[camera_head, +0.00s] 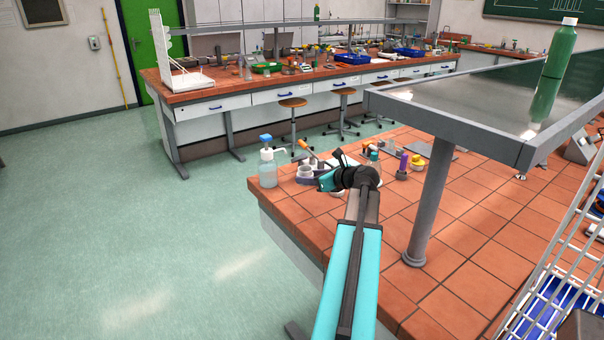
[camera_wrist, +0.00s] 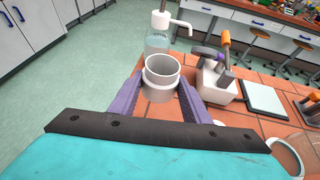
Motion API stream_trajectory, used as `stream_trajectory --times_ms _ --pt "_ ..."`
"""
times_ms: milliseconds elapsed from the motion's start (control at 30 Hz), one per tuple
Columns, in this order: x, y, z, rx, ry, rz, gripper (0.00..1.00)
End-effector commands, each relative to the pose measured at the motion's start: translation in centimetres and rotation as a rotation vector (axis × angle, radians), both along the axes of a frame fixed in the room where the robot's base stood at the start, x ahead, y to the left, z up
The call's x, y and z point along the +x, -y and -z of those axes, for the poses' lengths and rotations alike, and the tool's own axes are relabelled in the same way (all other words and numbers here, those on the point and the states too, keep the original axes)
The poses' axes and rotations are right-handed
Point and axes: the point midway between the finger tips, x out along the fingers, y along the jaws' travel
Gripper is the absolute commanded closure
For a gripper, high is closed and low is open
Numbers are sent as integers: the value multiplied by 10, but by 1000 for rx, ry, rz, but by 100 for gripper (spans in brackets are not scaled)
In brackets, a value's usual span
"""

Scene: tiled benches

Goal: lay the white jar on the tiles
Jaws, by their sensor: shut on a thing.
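The white jar (camera_wrist: 160,76) is an open-topped cylinder, upright in the wrist view. The two purple fingers of my gripper (camera_wrist: 158,97) are shut on its sides. In the head view the jar (camera_head: 305,171) shows small at the far left end of the tiled bench, with my gripper (camera_head: 311,180) around it, partly behind my arm. The orange-brown tiles (camera_head: 450,264) cover the bench top. I cannot tell whether the jar's base touches the tiles or hangs just above them.
A pump bottle (camera_head: 267,168) with clear liquid stands just beyond the jar at the bench's edge. A white holder with an orange-handled tool (camera_wrist: 218,76) and a pale flat pad (camera_wrist: 263,98) are to the right. A grey shelf post (camera_head: 430,205) rises from the bench.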

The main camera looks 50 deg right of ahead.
Motion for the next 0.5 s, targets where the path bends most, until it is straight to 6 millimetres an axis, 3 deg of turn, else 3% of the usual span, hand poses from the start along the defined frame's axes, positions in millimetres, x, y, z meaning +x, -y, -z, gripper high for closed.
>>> stream_trajectory --times_ms 167,500 --pt "38 -47 9 3 -7 -103 79" --pt "112 -170 29 3 -16 -363 79"
